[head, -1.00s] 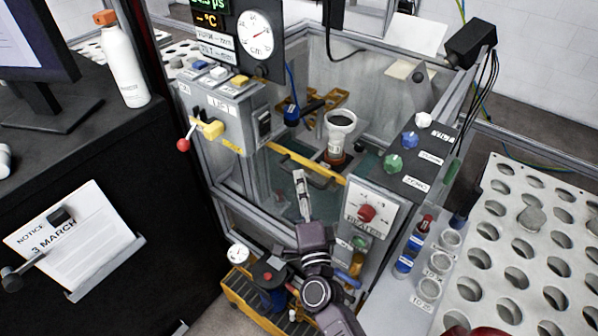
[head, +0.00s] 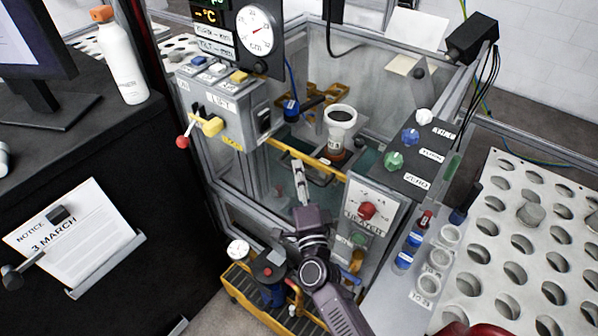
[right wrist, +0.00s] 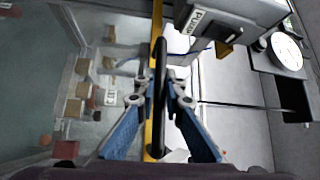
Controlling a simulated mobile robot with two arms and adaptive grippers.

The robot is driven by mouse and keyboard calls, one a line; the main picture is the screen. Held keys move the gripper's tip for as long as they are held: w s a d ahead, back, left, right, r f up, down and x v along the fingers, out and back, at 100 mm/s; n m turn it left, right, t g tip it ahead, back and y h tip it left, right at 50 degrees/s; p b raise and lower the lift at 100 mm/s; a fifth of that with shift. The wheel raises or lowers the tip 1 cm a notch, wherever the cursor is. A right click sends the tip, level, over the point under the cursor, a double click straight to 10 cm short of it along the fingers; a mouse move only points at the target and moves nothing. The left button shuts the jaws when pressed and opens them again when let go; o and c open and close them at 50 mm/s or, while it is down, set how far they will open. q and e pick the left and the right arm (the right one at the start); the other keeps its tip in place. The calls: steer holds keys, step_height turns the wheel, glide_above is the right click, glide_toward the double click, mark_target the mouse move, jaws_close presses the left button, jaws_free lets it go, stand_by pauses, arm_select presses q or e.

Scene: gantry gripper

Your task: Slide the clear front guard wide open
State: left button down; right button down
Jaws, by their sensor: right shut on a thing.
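The clear front guard (head: 262,172) closes the front of the machine enclosure, with a yellow bar (head: 325,168) along its top edge. In the right wrist view, a black handle (right wrist: 161,70) runs alongside the yellow bar (right wrist: 156,130). My right gripper (head: 298,168) reaches up to the bar from below; in the right wrist view its blue fingers (right wrist: 161,98) stand on either side of the handle and are shut on it. The fingertips are small in the head view. My left gripper is not in view.
A lift control box (head: 225,105) with a red-knobbed lever stands left of the opening. A heater panel (head: 370,205) with a red knob is close on the right. A cup-like vessel (head: 340,122) stands inside. A yellow cart (head: 240,285) sits below.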

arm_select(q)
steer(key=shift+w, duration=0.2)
arm_select(e)
steer(key=shift+f, duration=0.1)
